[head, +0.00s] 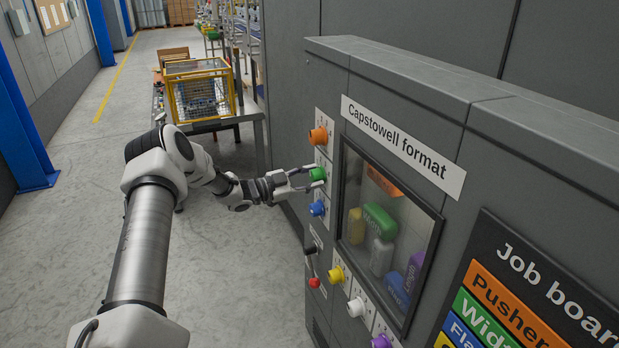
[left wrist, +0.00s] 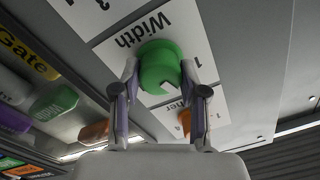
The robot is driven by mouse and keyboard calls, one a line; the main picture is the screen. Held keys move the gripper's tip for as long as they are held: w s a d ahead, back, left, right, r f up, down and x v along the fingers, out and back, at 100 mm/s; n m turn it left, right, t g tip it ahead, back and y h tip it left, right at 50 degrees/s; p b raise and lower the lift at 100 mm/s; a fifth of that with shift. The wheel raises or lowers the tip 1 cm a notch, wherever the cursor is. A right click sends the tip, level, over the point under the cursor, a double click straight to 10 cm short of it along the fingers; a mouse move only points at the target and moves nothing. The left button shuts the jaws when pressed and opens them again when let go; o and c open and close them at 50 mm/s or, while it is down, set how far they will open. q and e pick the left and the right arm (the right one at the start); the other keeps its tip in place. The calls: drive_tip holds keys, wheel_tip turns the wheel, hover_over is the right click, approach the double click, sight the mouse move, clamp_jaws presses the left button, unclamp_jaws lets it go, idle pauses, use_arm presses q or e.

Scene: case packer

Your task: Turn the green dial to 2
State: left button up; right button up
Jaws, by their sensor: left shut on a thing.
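The green dial (head: 317,174) is on the front of the grey cabinet, between the orange dial (head: 318,136) above and the blue dial (head: 317,208) below. My left gripper (head: 308,178) is at the green dial. In the left wrist view the green dial (left wrist: 160,68) sits on a white plate reading "Width", with one finger on each side. My left gripper (left wrist: 160,82) is shut on it. A white mark shows at the dial's edge. The plate's numbers are partly hidden, so I cannot tell which one it points to. My right gripper is not in view.
A yellow dial (head: 336,275), a white dial (head: 356,307), a purple dial (head: 381,341) and a red-tipped lever (head: 313,281) are lower on the cabinet. A window (head: 388,225) shows coloured packs. A yellow-framed cage (head: 199,90) stands behind my left arm. Floor at left is clear.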

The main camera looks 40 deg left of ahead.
use_arm(q)
drive_tip(key=shift+w+r, duration=0.1)
drive_tip(key=shift+r, duration=0.05)
drive_tip(key=o, duration=1.1)
drive_tip(key=shift+w+d, duration=0.1)
drive_tip(key=shift+o, duration=0.2)
drive_tip(key=shift+w+d+f, duration=0.1)
drive_tip(key=shift+w+f, duration=0.1)
drive_tip(key=shift+w, duration=0.1)
drive_tip(key=v, duration=0.7)
drive_tip(key=shift+s, duration=0.25)
